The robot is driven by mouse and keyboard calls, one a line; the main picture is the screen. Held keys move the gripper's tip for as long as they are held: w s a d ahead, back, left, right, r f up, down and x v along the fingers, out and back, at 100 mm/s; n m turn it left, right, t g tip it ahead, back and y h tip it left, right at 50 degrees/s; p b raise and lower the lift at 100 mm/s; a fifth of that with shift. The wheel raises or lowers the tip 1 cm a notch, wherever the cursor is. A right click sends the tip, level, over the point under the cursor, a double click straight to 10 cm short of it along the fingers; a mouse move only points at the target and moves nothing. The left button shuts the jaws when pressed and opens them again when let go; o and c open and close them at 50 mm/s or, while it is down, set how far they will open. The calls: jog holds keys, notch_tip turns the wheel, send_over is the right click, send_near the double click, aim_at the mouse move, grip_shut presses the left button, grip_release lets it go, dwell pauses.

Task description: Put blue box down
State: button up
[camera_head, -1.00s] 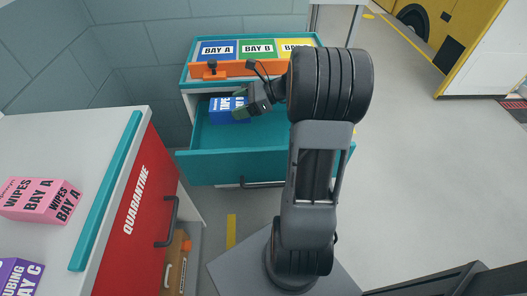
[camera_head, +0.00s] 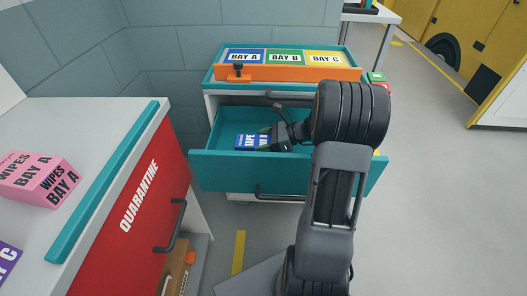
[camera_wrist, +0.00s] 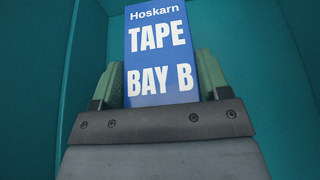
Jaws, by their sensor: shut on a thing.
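The blue box (camera_head: 252,142), labelled "TAPE BAY B", is inside the open teal drawer (camera_head: 230,171). In the wrist view the blue box (camera_wrist: 161,50) lies between the two green fingers of my gripper (camera_wrist: 158,82), which are shut on its sides. The teal walls of the drawer surround it. My gripper (camera_head: 274,139) reaches into the drawer from the right in the head view. Whether the box's underside touches the drawer floor cannot be told.
Above the drawer is a teal-edged top with blue, green and yellow bay labels (camera_head: 286,58) behind an orange bar (camera_head: 290,73). A red quarantine cabinet (camera_head: 140,205) stands at left, with a pink wipes box (camera_head: 40,180) on top. Open floor lies to the right.

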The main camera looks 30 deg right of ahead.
jog(key=shift+f+b, duration=0.45)
jog(key=shift+f, duration=1.15)
jog(key=shift+f, duration=0.15)
jog(key=o, duration=1)
jog(key=shift+s+d+r, duration=0.1)
jog(key=shift+d+r, duration=0.05)
jog(key=shift+r, duration=0.1)
jog(key=p+v, duration=0.3)
jog(key=v, duration=0.8)
jog(key=shift+s+d+p, duration=0.1)
jog(key=shift+d+p, duration=0.2)
